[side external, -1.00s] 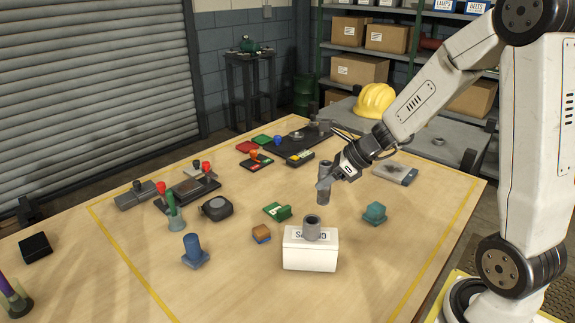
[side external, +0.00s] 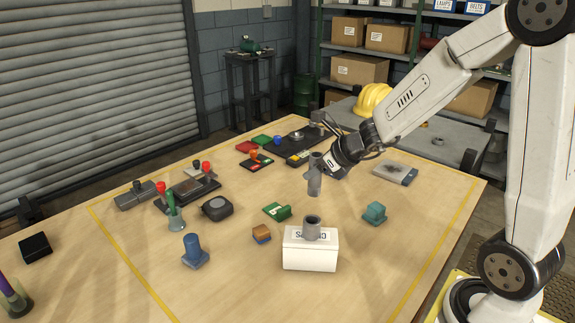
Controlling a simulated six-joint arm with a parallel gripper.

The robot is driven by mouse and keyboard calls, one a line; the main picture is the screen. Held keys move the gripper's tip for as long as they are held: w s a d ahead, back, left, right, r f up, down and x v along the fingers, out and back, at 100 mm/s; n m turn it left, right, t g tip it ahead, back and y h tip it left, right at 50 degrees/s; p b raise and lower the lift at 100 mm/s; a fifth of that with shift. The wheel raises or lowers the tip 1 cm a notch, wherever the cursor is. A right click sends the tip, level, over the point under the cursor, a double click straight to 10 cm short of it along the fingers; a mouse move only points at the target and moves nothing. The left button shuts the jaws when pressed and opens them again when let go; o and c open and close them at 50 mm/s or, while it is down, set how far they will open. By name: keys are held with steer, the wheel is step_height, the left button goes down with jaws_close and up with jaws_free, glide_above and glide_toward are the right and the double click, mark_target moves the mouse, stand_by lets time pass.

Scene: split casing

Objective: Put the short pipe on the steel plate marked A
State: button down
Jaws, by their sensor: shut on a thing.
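My gripper (side external: 325,168) is shut on a grey pipe (side external: 314,184) and holds it upright, or nearly so, above the middle right of the table. A second grey pipe (side external: 312,230) stands upright on the white box at the front; it looks shorter than the held one, though part of the held pipe is hidden by the jaws. A flat grey plate (side external: 390,171) with a dark smudge and a dark end lies to the right of my gripper. No letter A is readable on it, so I cannot tell whether it is the marked plate.
The white box (side external: 310,258) has a partly covered label. A teal block (side external: 375,213) is right of it; a green piece (side external: 278,211), an orange-brown block (side external: 261,233) and a blue knobbed block (side external: 195,252) are left. A dark fixture (side external: 295,148) stands behind. The front right table is clear.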

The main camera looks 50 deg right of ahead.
steer(key=d+m+h, duration=0.1)
steer(key=m+g+h, duration=0.4)
steer(key=m+h, duration=0.4)
steer(key=m, duration=0.5)
glide_above(396, 170)
steer(key=shift+f, duration=0.8)
steer(key=shift+f, duration=0.15)
steer(key=shift+f, duration=1.9)
steer(key=shift+f, duration=0.3)
steer(key=shift+f, duration=1.6)
steer(key=shift+f, duration=0.15)
